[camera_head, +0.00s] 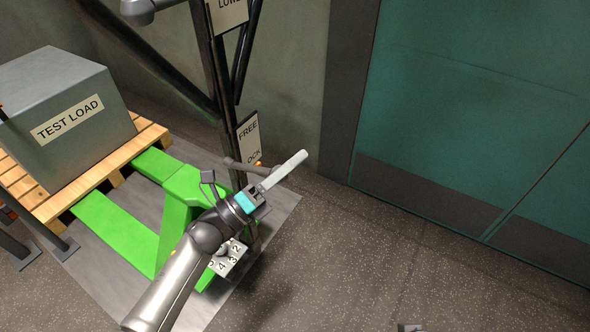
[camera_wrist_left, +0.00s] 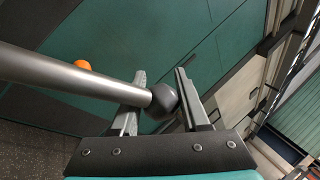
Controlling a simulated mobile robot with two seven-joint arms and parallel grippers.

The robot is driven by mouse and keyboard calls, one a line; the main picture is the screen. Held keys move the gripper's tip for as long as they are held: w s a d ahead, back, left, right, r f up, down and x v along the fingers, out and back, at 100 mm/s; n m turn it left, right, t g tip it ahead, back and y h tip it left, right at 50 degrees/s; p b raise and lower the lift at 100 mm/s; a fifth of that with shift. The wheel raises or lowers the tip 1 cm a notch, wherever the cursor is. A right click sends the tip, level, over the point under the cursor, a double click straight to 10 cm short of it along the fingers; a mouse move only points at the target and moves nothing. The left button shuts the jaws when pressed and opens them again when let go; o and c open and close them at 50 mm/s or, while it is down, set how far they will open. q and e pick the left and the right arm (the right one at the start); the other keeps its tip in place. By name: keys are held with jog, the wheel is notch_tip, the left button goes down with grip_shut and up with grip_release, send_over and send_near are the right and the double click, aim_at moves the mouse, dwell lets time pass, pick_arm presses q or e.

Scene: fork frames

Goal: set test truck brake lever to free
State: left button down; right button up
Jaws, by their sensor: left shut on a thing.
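The brake lever (camera_head: 240,165) is a dark grey bar on the black post, lying nearly level beside the lower part of the FREE/LOCK sign (camera_head: 248,136). FREE is at the top of the sign; the lower word is partly hidden. My left gripper (camera_head: 284,170) reaches up from below to the lever's right end. In the left wrist view, the lever's rod (camera_wrist_left: 75,80) comes in from the left and its dark round knob (camera_wrist_left: 162,100) sits between the fingers, which are shut on it. In the head view the knob is hidden behind a finger.
The green test truck (camera_head: 180,190) holds a wooden pallet (camera_head: 150,135) with a grey TEST LOAD block (camera_head: 50,85). An orange spot (camera_head: 258,164) lies right by the lever. The speckled floor (camera_head: 400,260) to the right is clear.

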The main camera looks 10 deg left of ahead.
pick_arm(q)
jog(key=shift+w+a+r+n+t+p, duration=0.15)
jog(key=shift+a+r+n+t, duration=0.15)
jog(key=shift+r+n, duration=0.25)
jog(key=shift+w+a+r+n+t+p, duration=0.1)
jog(key=shift+a+r+n+t+p, duration=0.05)
jog(key=shift+r+n+t, duration=0.35)
pick_arm(e)
jog(key=shift+s+f, duration=0.2)
jog(key=shift+f, duration=0.6)
pick_arm(q)
jog(key=shift+a+r, duration=0.1)
jog(key=shift+r, duration=0.05)
jog(key=shift+c, duration=2.1)
grip_release()
jog(key=shift+f, duration=0.2)
jog(key=p+v, duration=0.1)
jog(key=v, duration=1.4)
jog(key=shift+s+r, duration=0.25)
jog(key=shift+r, duration=0.05)
pick_arm(e)
jog(key=shift+s+d+f+g, duration=0.15)
jog(key=shift+s+f, duration=0.15)
jog(key=shift+f, duration=0.25)
jog(key=shift+s+a+f+g, duration=0.15)
jog(key=shift+s+f, duration=0.1)
jog(key=shift+f, duration=0.25)
